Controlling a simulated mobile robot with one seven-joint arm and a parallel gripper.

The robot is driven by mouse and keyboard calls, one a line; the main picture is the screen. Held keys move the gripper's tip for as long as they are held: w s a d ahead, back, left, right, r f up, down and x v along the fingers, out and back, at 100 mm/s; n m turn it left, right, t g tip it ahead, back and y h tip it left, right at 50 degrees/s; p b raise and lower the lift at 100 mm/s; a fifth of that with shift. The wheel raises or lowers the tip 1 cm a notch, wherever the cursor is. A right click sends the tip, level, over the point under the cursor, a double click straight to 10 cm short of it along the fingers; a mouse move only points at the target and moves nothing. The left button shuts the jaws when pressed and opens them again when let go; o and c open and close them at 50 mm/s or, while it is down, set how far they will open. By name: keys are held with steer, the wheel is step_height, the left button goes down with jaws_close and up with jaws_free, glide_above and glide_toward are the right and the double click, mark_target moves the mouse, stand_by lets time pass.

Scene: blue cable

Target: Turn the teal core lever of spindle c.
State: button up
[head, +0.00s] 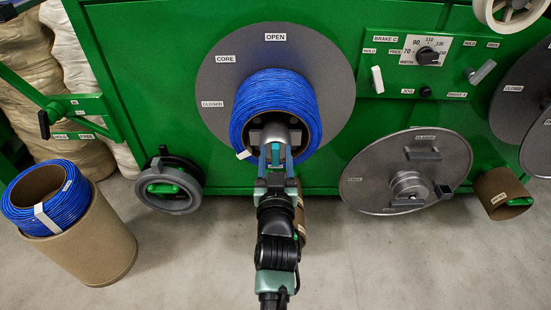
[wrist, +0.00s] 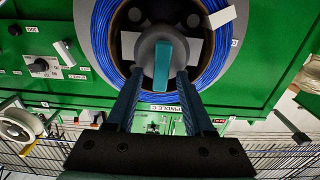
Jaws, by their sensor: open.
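The teal core lever (wrist: 164,62) sits on the grey hub (wrist: 150,45) at the centre of the blue cable coil on spindle c. It points roughly upright in the wrist view, and its teal also shows in the head view (head: 275,153). My gripper (wrist: 160,78) is open, with one finger on each side of the lever's lower part in the picture; gaps show on both sides. In the head view my gripper (head: 276,160) reaches up to the hub from below. The blue coil (head: 274,92) lies against a grey disc (head: 225,70) with OPEN, CORE and CLOSED labels.
A brake panel (head: 405,60) is at the upper right. A loose grey flange (head: 365,170) leans at the right. The floor (head: 400,270) at lower right is clear.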

jaws_close()
stand_by(0.3)
steer(key=shift+m, duration=0.3)
steer(key=m, duration=0.2)
steer(key=d+m, duration=0.1)
steer(key=m, duration=0.2)
steer(key=m+p, duration=0.1)
steer(key=m, duration=0.2)
steer(key=shift+d+f, duration=0.15)
steer(key=shift+f, duration=0.1)
steer(key=m, duration=0.4)
steer(key=shift+d+f+m, duration=0.2)
steer(key=shift+f+m, duration=0.1)
steer(key=shift+f, duration=0.05)
steer(key=m, duration=0.4)
steer(key=shift+f+m, duration=0.3)
steer(key=shift+f, duration=0.05)
